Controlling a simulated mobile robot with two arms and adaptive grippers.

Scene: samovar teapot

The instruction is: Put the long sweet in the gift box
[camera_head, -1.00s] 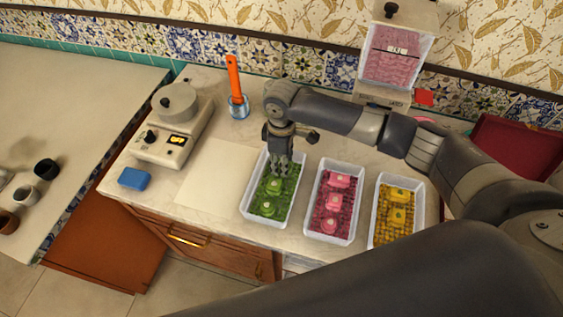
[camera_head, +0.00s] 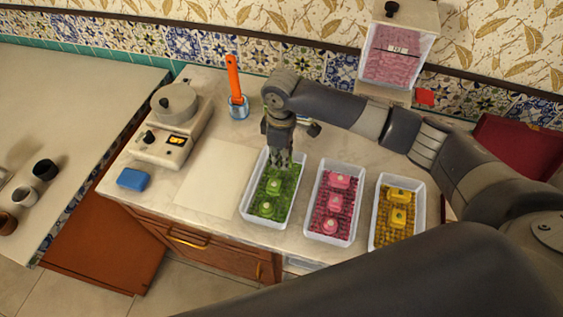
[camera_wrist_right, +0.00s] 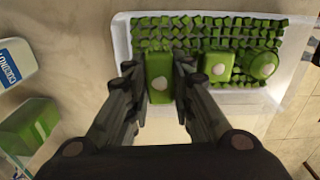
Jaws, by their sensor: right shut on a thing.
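My right gripper (camera_head: 280,164) is over the back part of a white tray (camera_head: 247,205) of green sweets. In the wrist view, the gripper (camera_wrist_right: 159,72) is shut on a long green sweet (camera_wrist_right: 160,80) with a pale dot, at the left end of the tray (camera_wrist_right: 122,42). In the head view my fingers largely hide this sweet. A shorter square green sweet (camera_wrist_right: 217,66) and a round one (camera_wrist_right: 262,65) lie beside it. A dark red box-like thing (camera_head: 520,150) stands at the far right; I cannot tell whether it is the gift box. My left gripper is not in view.
Trays of pink sweets (camera_head: 311,222) and yellow sweets (camera_head: 376,232) stand to the right. A pale sheet (camera_head: 213,180), a scale (camera_head: 165,142), a blue block (camera_head: 133,179) and an orange-handled tool (camera_head: 233,75) are left. A clear pink-filled dispenser (camera_head: 393,55) is at the back.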

